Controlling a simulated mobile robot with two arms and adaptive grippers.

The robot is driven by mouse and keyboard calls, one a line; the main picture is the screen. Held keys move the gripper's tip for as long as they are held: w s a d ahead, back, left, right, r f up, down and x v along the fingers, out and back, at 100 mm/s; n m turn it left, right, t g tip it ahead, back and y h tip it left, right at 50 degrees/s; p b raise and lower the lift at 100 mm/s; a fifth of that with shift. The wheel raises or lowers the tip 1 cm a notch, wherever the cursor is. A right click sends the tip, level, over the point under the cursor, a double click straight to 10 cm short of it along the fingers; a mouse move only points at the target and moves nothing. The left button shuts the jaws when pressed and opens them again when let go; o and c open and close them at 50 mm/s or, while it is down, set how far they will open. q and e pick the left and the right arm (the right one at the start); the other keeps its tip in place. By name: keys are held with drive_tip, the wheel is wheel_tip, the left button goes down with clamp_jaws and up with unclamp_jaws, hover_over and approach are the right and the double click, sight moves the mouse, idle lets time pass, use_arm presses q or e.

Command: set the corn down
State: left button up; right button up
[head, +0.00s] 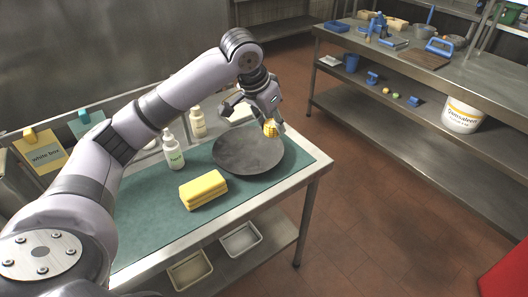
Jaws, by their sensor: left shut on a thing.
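The corn (270,128) is a small yellow piece with a grid of kernels. My left gripper (268,118) is shut on it, above the far right part of a dark round plate or pan (240,158). I cannot tell whether the corn touches the dark surface. The round piece lies on a green mat on a steel table. My right gripper is not in view.
A yellow sponge-like block (203,189) lies on the green mat (150,225) in front of the dark plate. Two white bottles (173,152) stand behind it. A steel bench (400,62) with blue tools and a white bucket (462,114) is across the aisle.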

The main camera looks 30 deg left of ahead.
use_arm(q)
drive_tip(key=w+a+r+m, duration=0.2)
drive_tip(key=w+a+r, duration=0.2)
drive_tip(key=a, duration=0.2)
drive_tip(key=p, duration=0.2)
hover_over(261, 155)
drive_tip(key=s, duration=0.1)
drive_tip(key=shift+h, duration=0.4)
drive_tip(key=f, duration=1.4)
drive_tip(key=shift+s+a, duration=0.2)
drive_tip(key=shift+a, duration=0.1)
wheel_tip(261, 155, down, 5)
drive_tip(key=shift+f+p, duration=0.15)
drive_tip(key=shift+p, duration=0.2)
drive_tip(key=shift+w, duration=0.1)
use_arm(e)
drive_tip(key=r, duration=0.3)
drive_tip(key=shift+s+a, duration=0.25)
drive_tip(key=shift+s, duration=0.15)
use_arm(q)
drive_tip(key=shift+f, duration=0.15)
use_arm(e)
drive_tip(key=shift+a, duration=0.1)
use_arm(q)
drive_tip(key=o, duration=1.1)
